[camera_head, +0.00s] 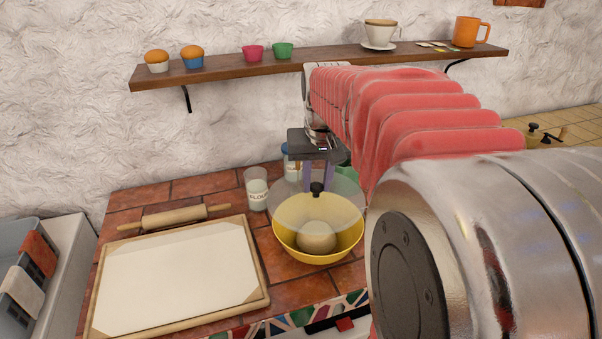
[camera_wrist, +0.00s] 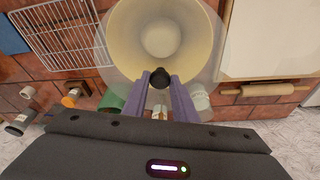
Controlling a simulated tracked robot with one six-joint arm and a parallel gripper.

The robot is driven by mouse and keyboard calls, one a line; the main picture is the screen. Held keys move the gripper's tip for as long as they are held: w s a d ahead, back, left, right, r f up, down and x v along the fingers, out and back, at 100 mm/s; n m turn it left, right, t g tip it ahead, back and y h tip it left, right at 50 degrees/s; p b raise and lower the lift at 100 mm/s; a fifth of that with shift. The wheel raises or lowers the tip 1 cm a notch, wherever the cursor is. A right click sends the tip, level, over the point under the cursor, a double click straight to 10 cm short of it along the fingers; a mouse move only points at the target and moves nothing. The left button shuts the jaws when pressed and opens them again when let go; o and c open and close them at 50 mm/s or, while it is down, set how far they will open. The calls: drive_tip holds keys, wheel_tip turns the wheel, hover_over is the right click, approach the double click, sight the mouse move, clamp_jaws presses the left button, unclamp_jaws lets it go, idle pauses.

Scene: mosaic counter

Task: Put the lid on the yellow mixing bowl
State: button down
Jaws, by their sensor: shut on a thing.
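The yellow mixing bowl (camera_head: 318,254) stands on the tiled counter with a pale round dough ball (camera_head: 317,237) inside. A clear round lid (camera_head: 345,188) with a black knob (camera_head: 317,189) is over the bowl. My gripper (camera_head: 318,182) is shut on the knob, its purple fingers either side of it. In the wrist view, the fingers (camera_wrist: 160,82) hold the knob and the lid (camera_wrist: 119,84) reaches past the bowl's (camera_wrist: 204,52) rim on the gripper side. The lid looks above the bowl and set toward the wall; the exact gap is hard to tell.
A flour glass (camera_head: 256,190) stands close left of the bowl. A board with a white sheet (camera_head: 175,278) and a rolling pin (camera_head: 175,217) lie further left. A wall shelf (camera_head: 330,63) holds cups and muffins. A wire rack (camera_wrist: 62,40) shows in the wrist view.

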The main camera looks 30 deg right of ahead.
sight(320, 199)
drive_tip(key=shift+s+d+f, duration=0.1)
drive_tip(key=shift+s+d, duration=0.05)
drive_tip(key=shift+d, duration=0.1)
drive_tip(key=shift+f, duration=2.75)
drive_tip(key=shift+s, duration=0.15)
drive_tip(key=shift+f, duration=0.45)
idle(0.4)
